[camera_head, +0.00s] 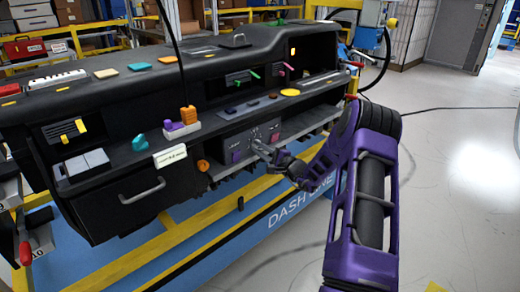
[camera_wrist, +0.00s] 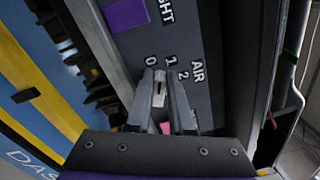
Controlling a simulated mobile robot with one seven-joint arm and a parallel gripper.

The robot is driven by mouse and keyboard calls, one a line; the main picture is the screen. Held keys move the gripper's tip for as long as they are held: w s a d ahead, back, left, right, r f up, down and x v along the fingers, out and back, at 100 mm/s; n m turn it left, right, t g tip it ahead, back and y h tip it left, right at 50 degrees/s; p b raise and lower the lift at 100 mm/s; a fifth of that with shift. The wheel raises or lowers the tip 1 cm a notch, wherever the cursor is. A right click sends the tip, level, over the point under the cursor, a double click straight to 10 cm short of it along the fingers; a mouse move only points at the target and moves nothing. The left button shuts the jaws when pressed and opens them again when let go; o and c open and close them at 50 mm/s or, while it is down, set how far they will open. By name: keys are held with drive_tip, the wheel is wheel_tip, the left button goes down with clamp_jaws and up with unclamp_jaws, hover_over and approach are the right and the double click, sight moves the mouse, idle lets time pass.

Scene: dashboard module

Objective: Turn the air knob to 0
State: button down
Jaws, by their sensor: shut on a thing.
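The air knob (camera_wrist: 159,88) is a small light-grey piece on the dark grey control panel (camera_wrist: 207,25). It sits between the two fingertips of my gripper (camera_wrist: 160,80) in the wrist view, and my gripper is shut on it. The printed marks 0, 1 and 2 curve around it, with the word AIR beyond the 2. I cannot tell for sure which mark the knob points to. In the head view my gripper (camera_head: 260,146) reaches the panel (camera_head: 236,140) from the lower right and hides the knob.
A purple square (camera_wrist: 125,14) on the panel lies near the LIGHT label.

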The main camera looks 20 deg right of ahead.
drive_tip(key=shift+w+a+f+n, duration=0.1)
drive_tip(key=shift+w+n, duration=0.05)
drive_tip(key=shift+n, duration=2.15)
drive_tip(key=c, duration=0.8)
unclamp_jaws()
drive_tip(key=shift+f, duration=0.15)
drive_tip(key=v, duration=1.7)
drive_tip(key=shift+s+p, duration=0.2)
drive_tip(key=shift+p, duration=0.2)
